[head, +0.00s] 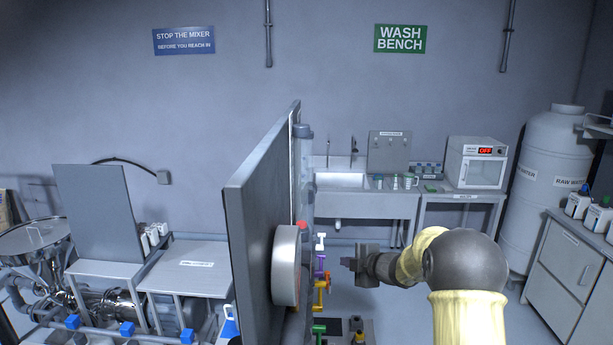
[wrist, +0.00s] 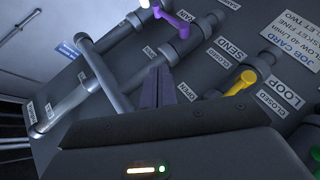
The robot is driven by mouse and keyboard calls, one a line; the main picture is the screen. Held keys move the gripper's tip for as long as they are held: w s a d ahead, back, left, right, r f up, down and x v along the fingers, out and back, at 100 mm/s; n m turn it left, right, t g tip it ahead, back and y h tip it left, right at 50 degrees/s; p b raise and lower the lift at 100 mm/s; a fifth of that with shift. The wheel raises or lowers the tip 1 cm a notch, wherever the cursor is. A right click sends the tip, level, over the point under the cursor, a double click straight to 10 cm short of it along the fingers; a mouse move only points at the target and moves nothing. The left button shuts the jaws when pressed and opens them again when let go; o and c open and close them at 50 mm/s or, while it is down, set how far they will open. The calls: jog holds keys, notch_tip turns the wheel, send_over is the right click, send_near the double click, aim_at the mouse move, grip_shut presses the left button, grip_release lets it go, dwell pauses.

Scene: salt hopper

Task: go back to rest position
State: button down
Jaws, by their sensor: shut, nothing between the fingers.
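My gripper (head: 350,264) is shut and empty, held out in front of the valve panel in the head view. Its closed dark fingers (wrist: 158,84) show in the wrist view, pointing toward the grey pipe panel. A purple valve handle (wrist: 172,20) is above the fingers in that view, and a yellow handle (wrist: 243,82) is to their right. I cannot judge the fingers' distance from the panel in the wrist view.
A tall grey panel (head: 255,190) with a round grey drum (head: 286,265) stands left of my arm. A sink bench (head: 365,205) and a white oven (head: 476,163) are at the back. A cabinet (head: 570,265) stands at right. Floor shows between arm and cabinet.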

jog(key=s+d+f+m+g+h+b, duration=0.1)
jog(key=s+f+m+b, duration=0.3)
jog(key=s, duration=0.9)
jog(key=s+d+f+m+g+h+b, duration=0.1)
jog(key=s+f+m+g+h+b, duration=0.2)
jog(key=s+f+m, duration=0.5)
jog(key=s+d+f+m+g+h+b, duration=0.1)
jog(key=s+f+m+g+h+b, duration=0.2)
jog(key=s, duration=1.5)
notch_tip(320, 180, down, 3)
jog(key=m+g+b, duration=0.1)
jog(key=m+b, duration=0.2)
jog(key=m, duration=0.3)
jog(key=shift+d, duration=0.3)
jog(key=shift+w, duration=0.1)
